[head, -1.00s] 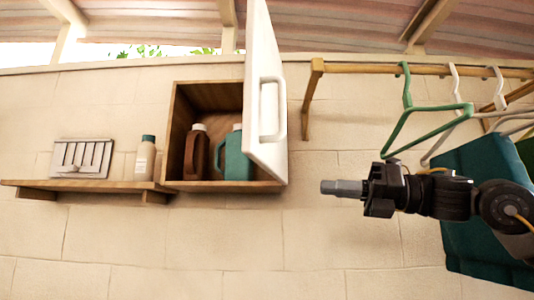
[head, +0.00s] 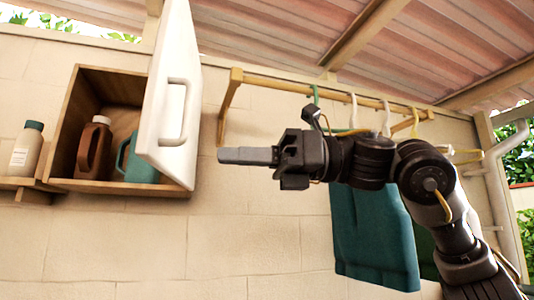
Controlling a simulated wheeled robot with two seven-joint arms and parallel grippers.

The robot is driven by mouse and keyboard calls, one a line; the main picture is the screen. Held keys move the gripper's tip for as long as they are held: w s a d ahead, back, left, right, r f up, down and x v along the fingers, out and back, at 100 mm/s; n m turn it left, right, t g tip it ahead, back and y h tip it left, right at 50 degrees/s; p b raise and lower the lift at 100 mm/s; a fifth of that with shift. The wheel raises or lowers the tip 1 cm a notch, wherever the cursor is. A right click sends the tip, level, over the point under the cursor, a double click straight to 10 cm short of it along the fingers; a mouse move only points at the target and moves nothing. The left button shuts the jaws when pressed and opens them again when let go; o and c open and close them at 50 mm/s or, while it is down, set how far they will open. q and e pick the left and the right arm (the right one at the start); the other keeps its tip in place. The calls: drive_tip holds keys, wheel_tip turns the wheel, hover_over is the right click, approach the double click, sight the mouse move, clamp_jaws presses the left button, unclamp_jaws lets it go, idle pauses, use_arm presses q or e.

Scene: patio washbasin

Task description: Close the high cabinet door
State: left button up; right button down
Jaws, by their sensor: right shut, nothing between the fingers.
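The high cabinet (head: 85,185) is a wooden box on the wall at the left of the head view. Its white door (head: 185,60) is hinged on the right side and stands open, swung out toward me. The door has a white vertical handle (head: 184,112). Inside stand a brown jug (head: 93,150) and a teal jug (head: 138,165), the teal one partly hidden by the door. My right gripper (head: 222,155) is shut and empty. In the picture its tip is just right of the door's lower part and appears apart from it. My left gripper is not in view.
A wooden rail (head: 290,84) with hangers and a hanging teal cloth (head: 370,235) lies right of the cabinet, partly behind my right arm. A shelf (head: 12,184) with a bottle (head: 27,150) is at far left. The wall below the cabinet is clear.

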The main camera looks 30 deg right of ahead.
sight(156, 153)
drive_tip(key=p+x, duration=0.1)
drive_tip(key=x, duration=0.5)
drive_tip(key=shift+w+a+r, duration=0.1)
drive_tip(key=shift+a, duration=0.05)
drive_tip(key=shift+w+a+p, duration=0.35)
drive_tip(key=shift+a, duration=0.4)
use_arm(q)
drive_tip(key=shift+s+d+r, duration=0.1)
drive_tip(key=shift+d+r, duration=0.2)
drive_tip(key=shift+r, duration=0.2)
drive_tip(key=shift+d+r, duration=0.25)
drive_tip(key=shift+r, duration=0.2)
